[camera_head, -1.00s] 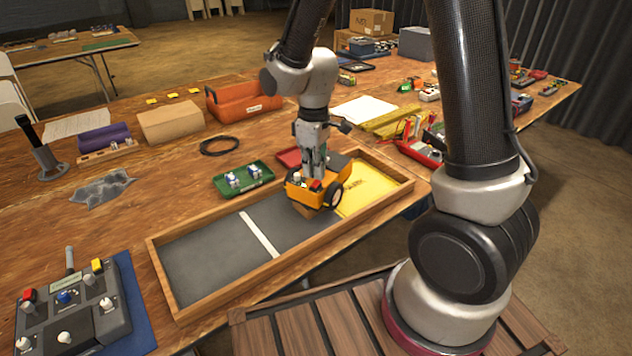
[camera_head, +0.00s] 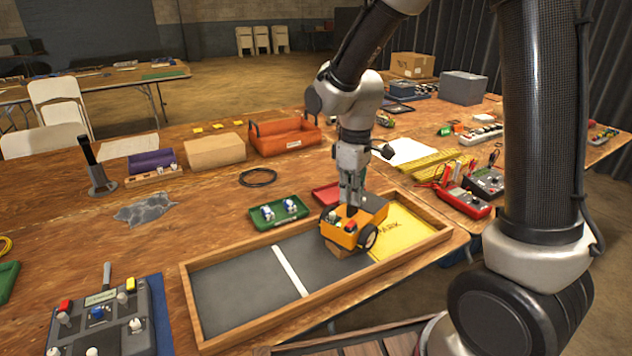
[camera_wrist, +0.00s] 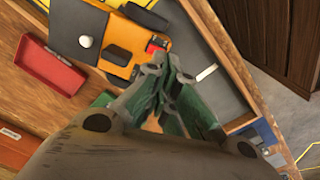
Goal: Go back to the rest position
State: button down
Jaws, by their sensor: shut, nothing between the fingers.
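My gripper (camera_head: 351,200) points down just above the orange wheeled robot car (camera_head: 372,206) in the head view. Its fingers are shut with nothing between them. The car stands in the wooden-framed tray (camera_head: 190,310), partly over the yellow parking panel (camera_head: 408,232). A small brown block shows under the car's front. In the wrist view, the green-padded fingers (camera_wrist: 168,105) are close together, next to the car's orange body (camera_wrist: 85,30) and its red button. Whether the fingertips touch the car I cannot tell.
A green tray (camera_head: 292,218) with small blue-and-white parts and a red tray (camera_head: 327,193) lie behind the frame. A control box (camera_head: 120,325) stands at the front left. An orange tool tote (camera_head: 285,140) and a red multimeter (camera_head: 462,204) are on the table.

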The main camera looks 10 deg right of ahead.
jog(key=shift+s+m, duration=0.15)
jog(key=shift+m, duration=0.15)
jog(key=s+d+r+m+t, duration=0.4)
jog(key=s+d+r+m, duration=0.5)
jog(key=s+d+r, duration=0.6)
jog(key=s+r, duration=0.1)
jog(key=s, duration=0.2)
jog(key=shift+s+r, duration=0.15)
jog(key=shift+s, duration=0.2)
